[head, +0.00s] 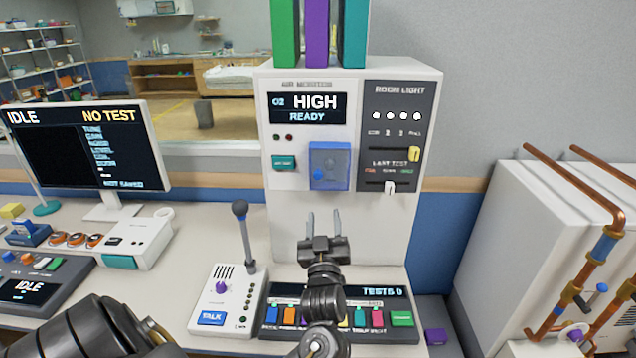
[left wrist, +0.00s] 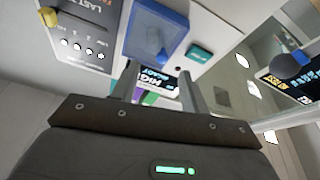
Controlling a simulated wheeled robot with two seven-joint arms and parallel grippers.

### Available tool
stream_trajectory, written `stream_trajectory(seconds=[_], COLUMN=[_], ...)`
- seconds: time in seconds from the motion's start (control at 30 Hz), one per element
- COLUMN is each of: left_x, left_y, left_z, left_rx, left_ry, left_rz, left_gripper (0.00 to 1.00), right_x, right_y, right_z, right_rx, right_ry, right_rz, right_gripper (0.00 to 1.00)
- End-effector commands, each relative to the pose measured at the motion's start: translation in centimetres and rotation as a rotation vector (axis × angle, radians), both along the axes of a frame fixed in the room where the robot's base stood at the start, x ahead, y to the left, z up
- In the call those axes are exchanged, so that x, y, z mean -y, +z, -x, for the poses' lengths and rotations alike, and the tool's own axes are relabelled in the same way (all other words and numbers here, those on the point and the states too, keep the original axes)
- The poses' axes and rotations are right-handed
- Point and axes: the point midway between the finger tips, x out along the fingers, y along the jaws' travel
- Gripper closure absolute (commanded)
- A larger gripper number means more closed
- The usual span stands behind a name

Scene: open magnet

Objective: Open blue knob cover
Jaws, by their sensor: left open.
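The blue knob cover (head: 329,167) is a translucent blue square box on the front of the white air monitor panel (head: 390,230). It looks closed, with a blue knob showing dimly behind it. My left gripper (head: 323,220) is below the cover in the head view, fingers pointing up towards the panel, open and empty. In the left wrist view, where the panel appears inverted, the cover (left wrist: 157,32) lies beyond the two spread fingers (left wrist: 158,88), apart from them. My right gripper is not in view.
A teal button (head: 284,163) is left of the cover. The dark room light panel (head: 400,130) with sliders is right of it. A microphone (head: 240,210) stands left of my gripper, and a console with coloured keys (head: 402,319) lies below. Copper pipes (head: 602,245) are at far right.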

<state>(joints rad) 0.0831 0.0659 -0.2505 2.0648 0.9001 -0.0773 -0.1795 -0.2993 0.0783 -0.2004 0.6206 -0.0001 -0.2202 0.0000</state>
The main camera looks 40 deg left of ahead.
Motion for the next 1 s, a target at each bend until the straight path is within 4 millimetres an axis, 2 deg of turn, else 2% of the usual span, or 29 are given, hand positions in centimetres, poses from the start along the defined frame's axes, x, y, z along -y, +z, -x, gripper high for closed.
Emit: stream_trajectory(seconds=[0.1, 0.33, 0.8, 1.0], left_x=[-0.6, -1.1, -6.2, -7.2], left_y=[1.5, 2.0, 5.1, 5.5], left_z=[0.4, -0.1, -5.6, -6.8], left_rx=[0.052, 0.057, 0.054, 0.054], left_ry=[0.046, 0.051, 0.05, 0.048], left_rz=[-0.009, -0.013, -0.014, -0.011], left_gripper=[0.55, 0.55, 0.55, 0.55], right_x=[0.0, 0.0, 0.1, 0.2], right_y=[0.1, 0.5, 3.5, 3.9], right_z=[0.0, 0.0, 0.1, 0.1], right_rx=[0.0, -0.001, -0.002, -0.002], right_ry=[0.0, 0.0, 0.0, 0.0], right_rz=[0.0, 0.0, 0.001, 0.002], right_gripper=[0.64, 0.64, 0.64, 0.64])
